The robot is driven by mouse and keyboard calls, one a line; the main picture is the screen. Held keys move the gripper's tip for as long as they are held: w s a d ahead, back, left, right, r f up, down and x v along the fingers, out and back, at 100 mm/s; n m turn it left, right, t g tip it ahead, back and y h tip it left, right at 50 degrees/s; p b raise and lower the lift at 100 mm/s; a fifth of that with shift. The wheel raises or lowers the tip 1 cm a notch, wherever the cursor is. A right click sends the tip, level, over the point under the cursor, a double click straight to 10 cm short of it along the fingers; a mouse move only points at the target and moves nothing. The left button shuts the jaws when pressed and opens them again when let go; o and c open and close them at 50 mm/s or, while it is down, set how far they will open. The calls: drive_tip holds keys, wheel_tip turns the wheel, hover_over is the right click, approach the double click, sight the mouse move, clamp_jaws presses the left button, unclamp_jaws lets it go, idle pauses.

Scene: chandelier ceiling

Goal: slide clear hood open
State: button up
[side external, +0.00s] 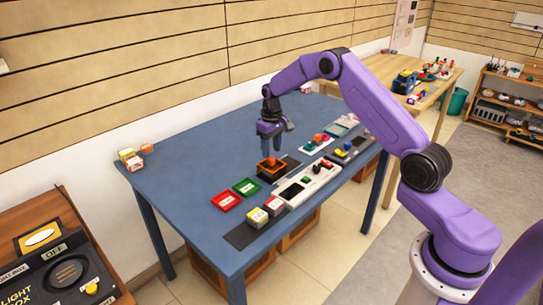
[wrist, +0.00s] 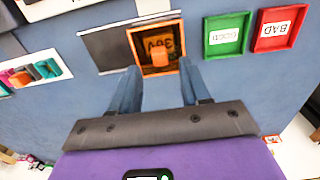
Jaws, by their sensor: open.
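The hood appears as an orange-framed square with a see-through top (wrist: 134,42). Dark lettering on yellow shows through it, and an orange knob (wrist: 160,58) stands on it. In the side view the orange frame (side external: 261,172) sits on the blue table at one end of a dark flat plate (side external: 292,163). My gripper (wrist: 160,68) is open, pointing down, with its two blue fingers on either side of the knob's line in the wrist view. In the side view my gripper (side external: 274,147) is just above the knob. Contact cannot be told.
A green tray (wrist: 226,35) and a red tray (wrist: 278,28) lie beside the frame. A white panel (side external: 308,184) with small parts is in front of it. Coloured blocks (side external: 131,158) stand at the table's left end. The back left of the blue table (side external: 200,140) is clear.

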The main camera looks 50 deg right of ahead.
sight(272, 159)
drive_tip(key=shift+f, duration=1.75)
clamp_jaws()
drive_tip(key=d, duration=0.9)
drive_tip(key=shift+d, duration=0.25)
unclamp_jaws()
wheel_tip(272, 159, up, 18)
drive_tip(key=shift+f, duration=0.25)
